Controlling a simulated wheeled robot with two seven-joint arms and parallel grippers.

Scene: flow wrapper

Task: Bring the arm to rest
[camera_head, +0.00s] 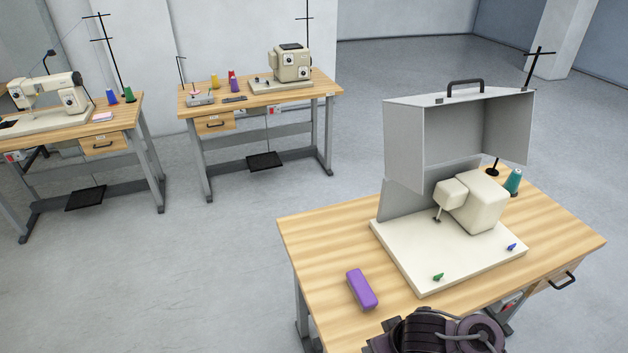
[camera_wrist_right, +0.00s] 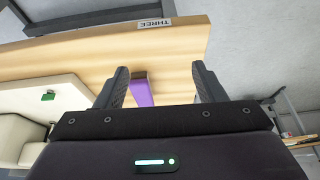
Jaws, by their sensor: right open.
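My right arm (camera_head: 440,332) shows at the bottom edge of the head view, in front of the near table, and its fingers cannot be made out there. In the right wrist view my right gripper (camera_wrist_right: 161,82) is open. A purple block (camera_wrist_right: 143,92) shows between its fingers in the picture, lying on the wooden table beyond them, not gripped. In the head view the purple block (camera_head: 361,289) lies on the table left of my arm. My left gripper is not in view.
The near table (camera_head: 310,244) bears a white machine (camera_head: 478,203) on a pale base (camera_head: 421,272), with a raised grey cover (camera_head: 405,142) behind it. A teal spool (camera_head: 513,181) stands at the back right. Two other sewing tables stand far left, with open floor (camera_head: 230,270) between.

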